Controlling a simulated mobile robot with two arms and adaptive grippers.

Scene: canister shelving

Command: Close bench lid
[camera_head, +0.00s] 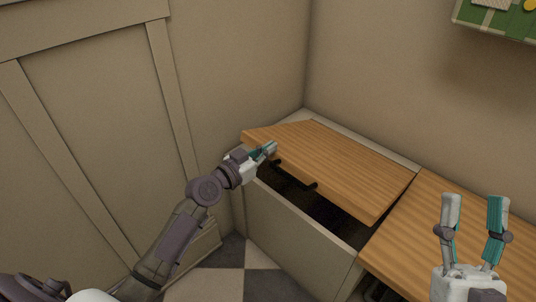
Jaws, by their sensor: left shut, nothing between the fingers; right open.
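The bench lid (335,165) is a wooden panel on the left part of the bench. Its front edge is raised, with a dark gap under it above the bench box (295,238). A dark handle (293,176) is on the lid's front edge. My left gripper (268,149) is shut and empty, at the lid's front edge near its left end, beside the handle. I cannot tell whether it touches the lid. My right gripper (472,212) is open and empty, over the bench's right part.
A second wooden panel (415,235) lies flat on the bench to the right. A green object (497,18) is on the wall at upper right. The checkered floor (225,272) is clear in front of the box.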

